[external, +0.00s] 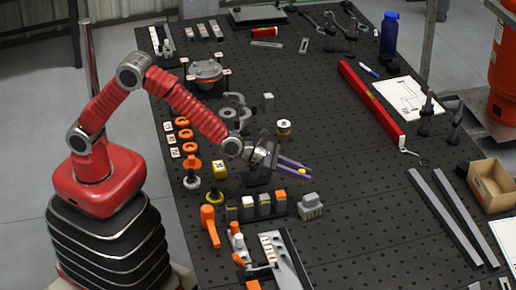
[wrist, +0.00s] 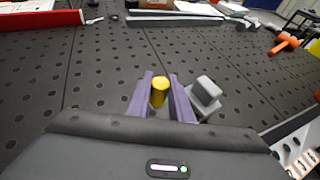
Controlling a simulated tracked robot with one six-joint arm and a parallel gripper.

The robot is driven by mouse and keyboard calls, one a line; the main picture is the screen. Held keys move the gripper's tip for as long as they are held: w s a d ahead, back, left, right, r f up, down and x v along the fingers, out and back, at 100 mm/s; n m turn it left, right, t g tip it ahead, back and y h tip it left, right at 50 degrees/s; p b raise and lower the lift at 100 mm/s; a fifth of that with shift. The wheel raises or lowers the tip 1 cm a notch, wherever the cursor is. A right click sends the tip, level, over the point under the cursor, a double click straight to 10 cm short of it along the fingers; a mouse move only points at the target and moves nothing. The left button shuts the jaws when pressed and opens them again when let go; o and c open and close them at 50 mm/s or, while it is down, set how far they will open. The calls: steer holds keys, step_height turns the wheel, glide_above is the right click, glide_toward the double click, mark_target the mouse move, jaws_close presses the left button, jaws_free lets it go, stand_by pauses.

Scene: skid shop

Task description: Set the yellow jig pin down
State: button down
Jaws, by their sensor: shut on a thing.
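The yellow jig pin (wrist: 159,91) stands upright between the two purple fingers of my gripper (wrist: 160,95) in the wrist view. The fingers are shut on it near their tips. In the external view my gripper (external: 300,171) reaches to the right over the black perforated table, and the yellow pin (external: 302,172) shows as a small spot at the fingertips. The lower end of the pin is hidden, and I cannot tell whether it touches the table.
A grey block-like part (external: 310,206) stands close to the fingers, also in the wrist view (wrist: 204,97). A row of small blocks (external: 248,207) lies nearer. A long red level (external: 371,105) and grey bars (external: 447,216) lie to the right. The table between is clear.

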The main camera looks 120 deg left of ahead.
mark_target(301, 184)
steer(key=shift+f, duration=1.75)
steer(key=shift+f, duration=0.55)
steer(key=c, duration=1.5)
jaws_free()
steer(key=shift+r, duration=0.1)
step_height(301, 184, up, 10)
steer(key=shift+f, duration=0.15)
